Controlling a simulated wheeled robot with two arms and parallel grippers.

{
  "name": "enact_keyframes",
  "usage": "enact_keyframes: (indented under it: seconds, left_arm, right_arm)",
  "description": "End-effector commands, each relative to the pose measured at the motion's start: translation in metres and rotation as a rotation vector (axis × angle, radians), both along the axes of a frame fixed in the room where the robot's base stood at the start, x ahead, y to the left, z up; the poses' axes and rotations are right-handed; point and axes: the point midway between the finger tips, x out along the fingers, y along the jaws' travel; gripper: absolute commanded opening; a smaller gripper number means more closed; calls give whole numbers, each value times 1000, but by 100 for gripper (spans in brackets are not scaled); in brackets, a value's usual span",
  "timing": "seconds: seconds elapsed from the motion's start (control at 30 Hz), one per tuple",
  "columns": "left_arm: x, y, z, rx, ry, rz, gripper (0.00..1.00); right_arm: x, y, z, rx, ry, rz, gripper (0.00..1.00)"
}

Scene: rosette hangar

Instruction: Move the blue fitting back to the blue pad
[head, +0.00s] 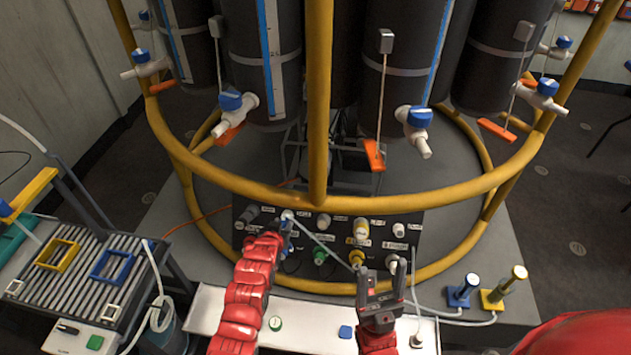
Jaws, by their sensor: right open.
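My right gripper (380,278) is open, fingers pointing up, below the panel's right part and left of the blue fitting.
A pale hose (325,244) crosses the panel (330,232). A yellow ring frame (318,197) arches above. A slatted bench (80,275) with yellow and blue frames stands left.

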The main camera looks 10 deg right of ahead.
Motion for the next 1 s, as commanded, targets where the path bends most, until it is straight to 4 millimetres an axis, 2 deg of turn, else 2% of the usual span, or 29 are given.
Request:
enact_keyframes:
  seconds: [0.03,0.2,1.0]
  left_arm:
    - [0,0,0,0,0,0,30]
    - [0,0,0,0,0,0,0]
    - [0,0,0,0,0,0,0]
  right_arm:
    - [0,0,0,0,0,0,64]
    - [0,0,0,0,0,0,64]
    - [0,0,0,0,0,0,64]
